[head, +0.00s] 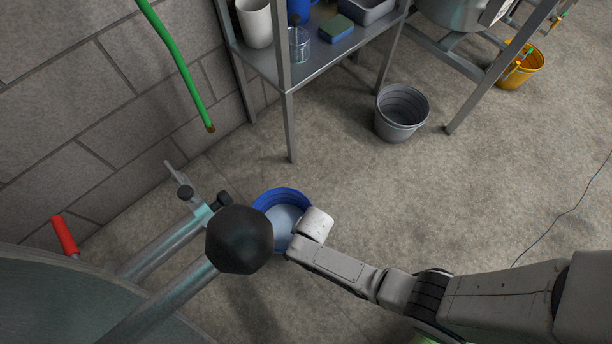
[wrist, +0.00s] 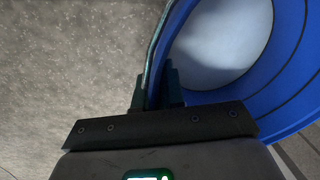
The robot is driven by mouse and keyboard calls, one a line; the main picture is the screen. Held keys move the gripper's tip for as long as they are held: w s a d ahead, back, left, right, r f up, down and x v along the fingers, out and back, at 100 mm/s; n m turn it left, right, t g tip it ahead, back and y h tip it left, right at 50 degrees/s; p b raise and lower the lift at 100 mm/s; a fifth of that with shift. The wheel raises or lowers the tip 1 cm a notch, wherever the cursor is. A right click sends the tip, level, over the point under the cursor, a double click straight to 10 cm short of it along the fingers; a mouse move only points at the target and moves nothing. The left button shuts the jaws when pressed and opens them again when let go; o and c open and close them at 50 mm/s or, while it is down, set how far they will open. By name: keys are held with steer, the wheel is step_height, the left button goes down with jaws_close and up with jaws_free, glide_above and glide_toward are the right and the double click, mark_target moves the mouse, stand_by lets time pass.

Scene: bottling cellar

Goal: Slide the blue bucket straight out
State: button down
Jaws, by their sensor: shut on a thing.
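The blue bucket (head: 268,196) stands on the floor at the lower middle of the head view, beside a black ball-ended part and metal bars. A pale, bluish-white surface shows inside it. In the wrist view the bucket's wall (wrist: 290,70) curves across the right side. My gripper (wrist: 156,90) is shut on the bucket's near rim, one finger outside the wall and one inside. A thin metal strip, perhaps the handle, runs along the rim by the fingers. In the head view my wrist hides the fingertips and part of the bucket's right side.
The black ball knob (head: 239,240) and metal bars overlap the bucket's left side in the head view. A grey bucket (head: 402,125) stands farther back, and a metal shelf (head: 325,72) near the wall. An orange bucket (head: 520,70) is at far right. The floor between is clear.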

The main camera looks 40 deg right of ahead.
steer(key=c, duration=1.2)
jaws_free()
steer(key=shift+o, duration=0.2)
steer(key=shift+r, duration=0.1)
step_height(320, 180, up, 10)
steer(key=s+p, duration=0.1)
steer(key=p, duration=0.5)
steer(key=shift+s+d+r+p, duration=0.15)
steer(key=shift+r+p, duration=0.1)
steer(key=shift+p, duration=0.05)
steer(key=s+d+r+n, duration=0.3)
steer(key=d+r+n, duration=0.15)
steer(key=r, duration=0.45)
steer(key=s+d+r+n, duration=0.3)
steer(key=r+n, duration=0.2)
steer(key=r, duration=0.3)
steer(key=s+d+r+n, duration=0.3)
steer(key=d+r+n, duration=0.15)
steer(key=r, duration=0.45)
step_height(320, 180, up, 27)
steer(key=a+p, duration=0.1)
steer(key=p, duration=2.6)
steer(key=shift+w+h+p, duration=0.3)
